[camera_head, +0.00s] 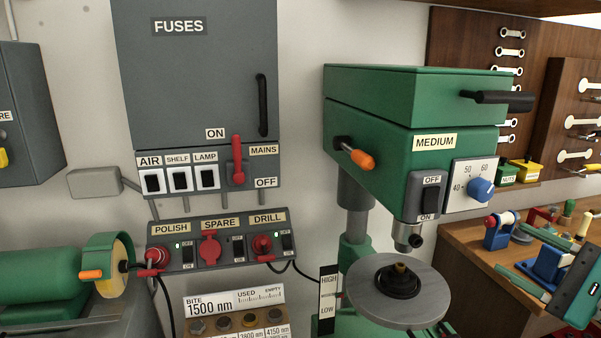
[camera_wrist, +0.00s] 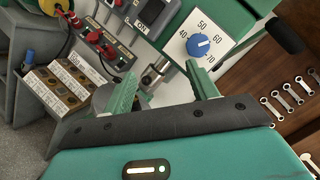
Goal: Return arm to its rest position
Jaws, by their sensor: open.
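My gripper (camera_head: 511,250) shows at the right edge of the head view, in front of the workbench. Its two green fingers point left and are spread apart, with nothing between them. In the wrist view my gripper (camera_wrist: 160,70) is also open and empty. The green drill press (camera_head: 375,110) stands to the left of it in the head view. The drill's blue dial (camera_head: 481,190) also shows in the wrist view (camera_wrist: 198,46), beyond the fingers. Most of my arm is out of view.
The round drill table (camera_head: 435,300) stands below the chuck. A fuse cabinet (camera_head: 190,75) and a socket panel (camera_head: 190,253) are on the wall. A bit rack (camera_head: 250,328) stands at the bottom. Wrenches (camera_head: 512,33) hang at the right. The wooden bench (camera_head: 465,235) holds several tools.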

